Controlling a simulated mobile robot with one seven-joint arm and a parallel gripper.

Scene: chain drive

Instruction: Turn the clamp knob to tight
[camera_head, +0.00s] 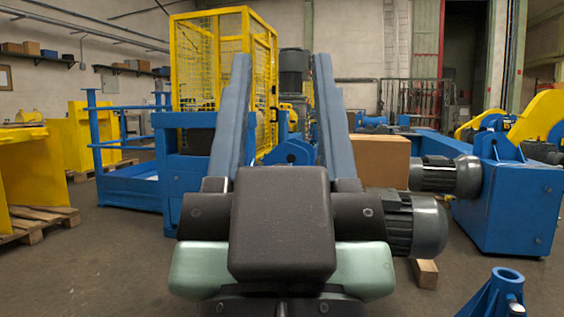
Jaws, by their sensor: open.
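My gripper (281,62) fills the middle of the view, seen from behind, with its two long blue-grey fingers pointing up and away. The fingers stand wide apart, and nothing is visibly held between them. I cannot make out the clamp knob; the gripper's dark body hides what lies directly behind it. In the gap between the fingers, farther off, show an upright dark grey motor (293,68) and blue machine parts (292,151).
A yellow mesh cage (196,70) and a blue railed platform (130,190) stand behind to the left. A cardboard box (385,160), grey motors (446,176) (416,224) and a blue machine base (510,205) are right. A blue tubular stand (500,292) is low right. Floor is open at lower left.

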